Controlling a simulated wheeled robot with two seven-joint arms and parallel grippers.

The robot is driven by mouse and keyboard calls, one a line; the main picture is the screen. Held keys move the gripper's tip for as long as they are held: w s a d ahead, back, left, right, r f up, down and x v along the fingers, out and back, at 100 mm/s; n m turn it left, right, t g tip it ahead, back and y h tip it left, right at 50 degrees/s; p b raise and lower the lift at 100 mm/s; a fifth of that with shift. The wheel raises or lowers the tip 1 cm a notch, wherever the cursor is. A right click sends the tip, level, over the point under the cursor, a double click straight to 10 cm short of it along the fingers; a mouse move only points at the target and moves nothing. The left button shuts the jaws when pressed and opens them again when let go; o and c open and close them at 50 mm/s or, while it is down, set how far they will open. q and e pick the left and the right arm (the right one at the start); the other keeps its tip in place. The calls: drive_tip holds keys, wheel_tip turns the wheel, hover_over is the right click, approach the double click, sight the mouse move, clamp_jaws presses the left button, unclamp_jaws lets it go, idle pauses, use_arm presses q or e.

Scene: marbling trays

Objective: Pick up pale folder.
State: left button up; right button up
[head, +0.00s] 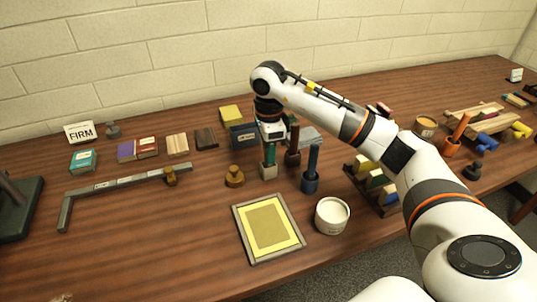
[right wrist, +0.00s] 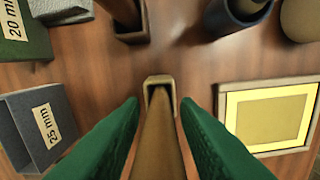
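The pale folder (right wrist: 160,140) appears to be the tan, flat-sided bar standing in a small square holder (right wrist: 148,83) in the right wrist view. In the head view the small grey-beige holder (head: 268,172) stands mid-table, and the folder is hidden by my gripper. My right gripper (right wrist: 159,105) points down over the holder, its green fingers on either side of the folder. Narrow gaps show between fingers and folder, so it is open around it. In the head view the gripper (head: 269,156) is just above the holder. My left gripper is out of view.
A dark tool in a brown holder (head: 292,158) and a blue tool in a blue cup (head: 310,183) stand close right. A yellow framed tray (head: 240,232), a white tub (head: 332,215) and a brass weight (head: 234,177) are nearby. The table's front left is mostly clear.

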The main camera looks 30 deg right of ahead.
clamp_jaws()
wheel_tip(320, 180, up, 10)
drive_tip(key=shift+r, duration=0.1)
idle(0.9)
